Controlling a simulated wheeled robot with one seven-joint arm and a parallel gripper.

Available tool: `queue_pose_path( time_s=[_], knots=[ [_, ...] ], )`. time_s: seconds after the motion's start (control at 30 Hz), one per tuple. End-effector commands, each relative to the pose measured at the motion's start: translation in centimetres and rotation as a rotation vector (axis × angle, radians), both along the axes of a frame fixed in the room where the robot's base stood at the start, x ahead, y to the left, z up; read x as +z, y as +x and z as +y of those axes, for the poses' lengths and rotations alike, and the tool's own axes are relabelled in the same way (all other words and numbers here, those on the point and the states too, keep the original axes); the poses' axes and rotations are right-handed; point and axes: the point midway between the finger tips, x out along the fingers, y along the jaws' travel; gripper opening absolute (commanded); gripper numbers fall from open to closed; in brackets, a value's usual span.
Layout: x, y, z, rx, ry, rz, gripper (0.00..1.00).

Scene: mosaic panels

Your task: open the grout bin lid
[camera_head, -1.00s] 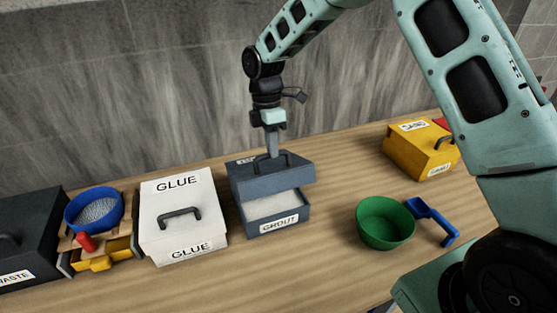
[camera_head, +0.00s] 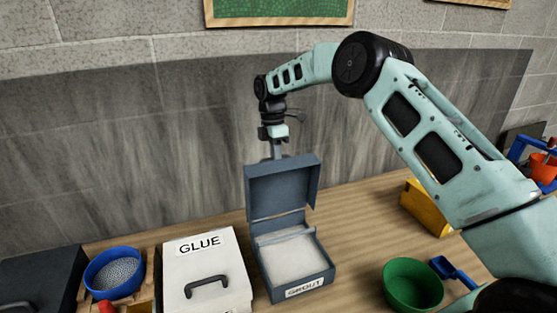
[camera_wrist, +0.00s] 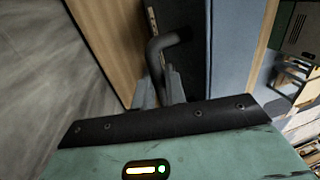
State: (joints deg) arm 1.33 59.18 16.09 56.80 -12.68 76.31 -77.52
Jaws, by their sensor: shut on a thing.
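The grout bin (camera_head: 328,269) is a dark blue-grey box with a GROUT label on its front, on the wooden table. Its lid (camera_head: 283,187) stands raised steeply at the back, and pale grout (camera_head: 292,257) shows inside. My gripper (camera_head: 277,151) is behind the top of the raised lid, its fingertips hidden by the lid in the head view. In the wrist view my gripper (camera_wrist: 159,88) is shut on the dark bent lid handle (camera_wrist: 165,42), with the lid's blue-grey surface (camera_wrist: 233,50) to the right.
A white GLUE bin (camera_head: 232,268) stands close on the left, with a blue bowl (camera_head: 113,271) farther left. A green bowl (camera_head: 412,284), a blue scoop (camera_head: 449,269) and a yellow bin (camera_head: 425,207) are to the right. A grey wall is behind.

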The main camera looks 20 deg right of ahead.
Motion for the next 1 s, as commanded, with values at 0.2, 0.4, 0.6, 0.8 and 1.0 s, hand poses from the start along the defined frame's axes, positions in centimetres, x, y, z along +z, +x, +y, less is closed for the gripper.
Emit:
queue_pose_path(
  time_s=[0.2, 0.4, 0.6, 0.8, 1.0],
  knots=[
    [-1.0, 1.8, 0.0, 0.002, -0.001, 0.013, 0.0],
    [-1.4, 3.0, 0.1, 0.004, 0.0, 0.014, 0.0],
    [-1.7, 3.7, 0.1, 0.004, 0.001, 0.016, 0.0],
    [-1.8, 3.9, 0.1, 0.004, 0.001, 0.018, 0.0],
    [-1.9, 3.9, 0.1, 0.004, 0.001, 0.02, 0.0]
  ],
)
